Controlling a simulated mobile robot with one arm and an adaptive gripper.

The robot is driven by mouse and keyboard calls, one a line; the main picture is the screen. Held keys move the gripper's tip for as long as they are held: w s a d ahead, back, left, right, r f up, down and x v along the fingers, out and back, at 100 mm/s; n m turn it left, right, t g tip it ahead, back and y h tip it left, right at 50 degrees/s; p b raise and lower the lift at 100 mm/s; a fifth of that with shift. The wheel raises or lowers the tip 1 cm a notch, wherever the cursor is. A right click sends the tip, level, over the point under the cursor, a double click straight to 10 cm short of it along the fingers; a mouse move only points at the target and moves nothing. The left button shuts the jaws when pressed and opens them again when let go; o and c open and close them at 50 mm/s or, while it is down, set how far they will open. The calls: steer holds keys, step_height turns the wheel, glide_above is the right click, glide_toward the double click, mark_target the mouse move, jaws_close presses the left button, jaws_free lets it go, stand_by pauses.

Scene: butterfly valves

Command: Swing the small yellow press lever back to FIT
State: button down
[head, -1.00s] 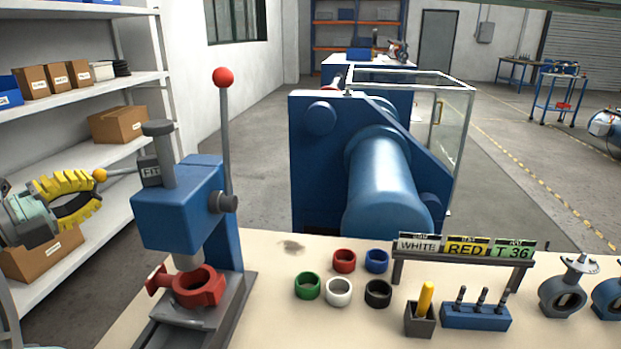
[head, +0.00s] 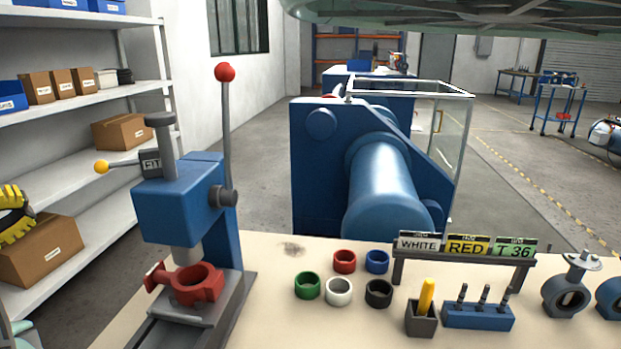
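The small press lever has a yellow ball (head: 101,167) on a thin grey rod. It points left from a dark collar marked FIT (head: 151,163) on the column of the blue press (head: 178,208). The FIT lettering faces me. My gripper (head: 12,215) is at the left edge of the head view, left of and below the yellow ball and clear of it. Only part of its yellow padded finger shows; the rest is cut off by the frame, so its opening cannot be told. A red valve body (head: 195,283) sits on the press base under the ram.
A tall lever with a red ball (head: 225,72) rises at the press's right side. Shelves with boxes (head: 121,130) stand behind, at left. Coloured rings (head: 338,291), a tag rack (head: 465,257) and a blue pin block (head: 478,316) are on the bench at right.

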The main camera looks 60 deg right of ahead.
steer(key=shift+w+a, duration=0.35)
steer(key=shift+a, duration=0.25)
steer(key=c, duration=1.7)
jaws_free()
steer(key=shift+a, duration=0.1)
steer(key=shift+w, duration=0.1)
jaws_close()
steer(key=s+a+f+m+t+y+p, duration=0.3)
steer(key=t+y+p, duration=0.4)
steer(key=p, duration=0.8)
steer(key=s+d+r+m+t+p, duration=0.2)
steer(key=s+r+t+p, duration=0.15)
steer(key=s+p, duration=0.2)
steer(key=s+d+r+m+t+p, duration=0.1)
steer(key=s+d+r+t+p, duration=0.15)
steer(key=s+r+p, duration=0.3)
steer(key=f+p+x, duration=0.2)
steer(key=p+x, duration=0.2)
steer(key=x, duration=0.9)
steer(key=shift+d+y, duration=0.25)
steer(key=shift+y, duration=0.15)
